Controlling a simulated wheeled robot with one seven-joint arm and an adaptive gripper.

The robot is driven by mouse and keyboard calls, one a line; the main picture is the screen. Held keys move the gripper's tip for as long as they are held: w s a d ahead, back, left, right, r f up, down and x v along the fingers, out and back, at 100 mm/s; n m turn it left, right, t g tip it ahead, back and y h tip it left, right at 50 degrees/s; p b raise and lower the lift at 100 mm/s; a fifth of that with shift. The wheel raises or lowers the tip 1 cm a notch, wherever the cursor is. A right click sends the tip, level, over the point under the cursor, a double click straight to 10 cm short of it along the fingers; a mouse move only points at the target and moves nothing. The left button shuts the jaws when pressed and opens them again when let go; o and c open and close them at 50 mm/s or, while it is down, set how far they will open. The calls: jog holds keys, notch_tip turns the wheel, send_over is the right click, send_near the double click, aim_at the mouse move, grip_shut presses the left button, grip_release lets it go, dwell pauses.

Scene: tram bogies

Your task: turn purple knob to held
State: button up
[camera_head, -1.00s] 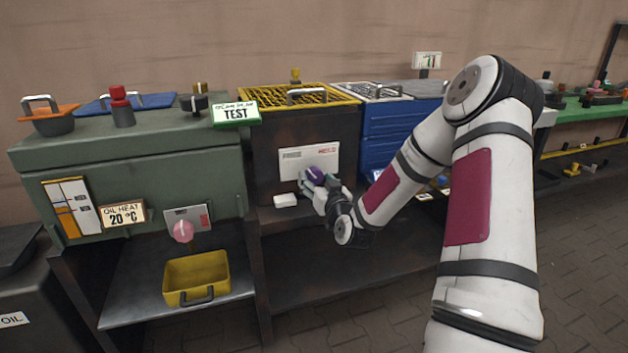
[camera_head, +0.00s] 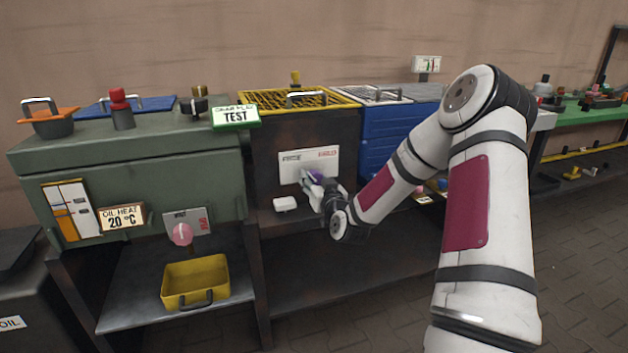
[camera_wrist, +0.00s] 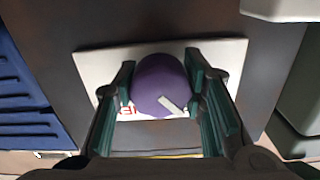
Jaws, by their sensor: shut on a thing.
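The purple knob (camera_head: 315,175) sits on a white panel (camera_head: 293,160) on the front of the dark cabinet. In the wrist view, the knob (camera_wrist: 160,86) is between the two fingers of my gripper (camera_wrist: 160,78). The panel (camera_wrist: 100,66) appears upside down there, with red lettering at lower left. The knob's white pointer mark aims to the lower right, away from the red lettering. The other label is hidden there.
A white block (camera_head: 286,204) protrudes just below the panel. At left are a green tank (camera_head: 150,160), a pink knob (camera_head: 182,234) and a yellow bin (camera_head: 195,280). Blue drawers (camera_head: 385,135) stand at right. The shelf below the panel is empty.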

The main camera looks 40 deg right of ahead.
jog(key=m, duration=0.8)
jog(key=shift+m, duration=0.3)
jog(key=m, duration=0.3)
jog(key=shift+r+m, duration=0.1)
jog(key=shift+m, duration=0.2)
jog(key=shift+m+p, duration=0.7)
jog(key=shift+m, duration=1.1)
jog(key=o, duration=1.2)
jog(key=shift+c, duration=0.2)
